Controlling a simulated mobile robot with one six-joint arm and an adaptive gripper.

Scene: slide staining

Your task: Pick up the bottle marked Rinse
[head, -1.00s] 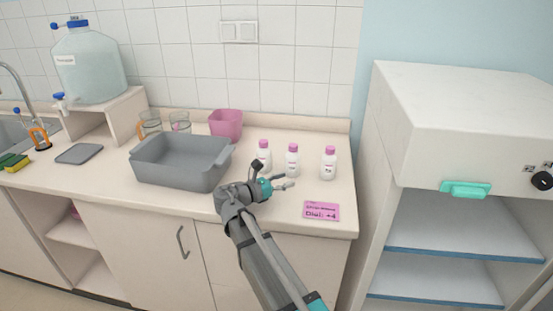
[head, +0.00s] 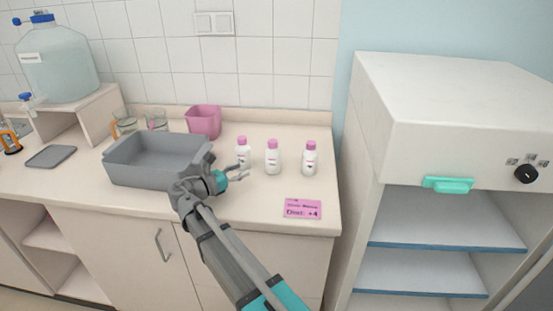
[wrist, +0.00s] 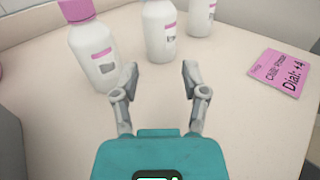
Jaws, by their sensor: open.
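Three white bottles with pink caps stand upright on the counter: the left bottle (head: 243,156), the middle bottle (head: 273,158) and the right bottle (head: 310,161). Their labels are too small or blurred to read, so I cannot tell which is marked Rinse. My gripper (head: 244,173) is open and empty, in front of the left bottle in the head view. In the wrist view, the left bottle (wrist: 102,68) is beyond and left of my left finger. The middle bottle (wrist: 160,35) is straight beyond the gap between my fingers, apart from them. The right bottle (wrist: 201,18) is farther off.
A grey tub (head: 145,173) stands close left of my gripper. A pink cup (head: 203,122) and glass beakers (head: 125,124) are behind it. A pink note (head: 302,209) reading "Dial: +4" lies near the front edge. A white cabinet (head: 440,110) stands at the right.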

